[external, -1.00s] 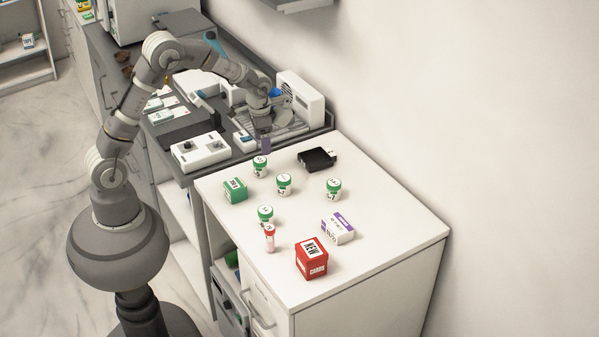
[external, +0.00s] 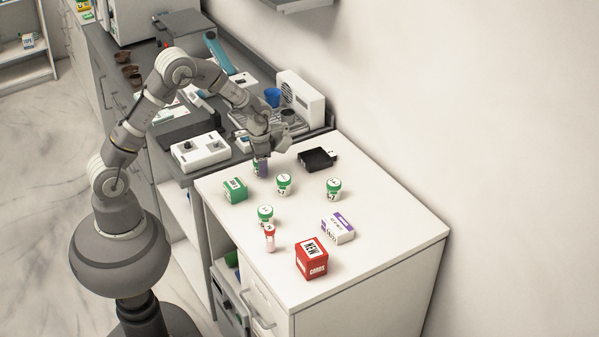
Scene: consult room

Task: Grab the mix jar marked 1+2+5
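Several small white jars with green lids stand upright on the white cabinet top: one in the middle (external: 284,185), one to the right (external: 333,189), one nearer the front (external: 265,216), and one at the back left (external: 256,168). Their marks are too small for me to read, so I cannot tell which is 1+2+5. My gripper (external: 262,168) points down at the back-left jar, and its purplish finger covers much of that jar. I cannot tell whether the fingers are around the jar or in front of it, touching or apart.
A green box (external: 235,190), a red-capped vial (external: 269,239), a purple-and-white box (external: 338,229) and a red box (external: 311,259) stand among the jars. A black flat item (external: 317,159) lies behind. The right part of the top is clear.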

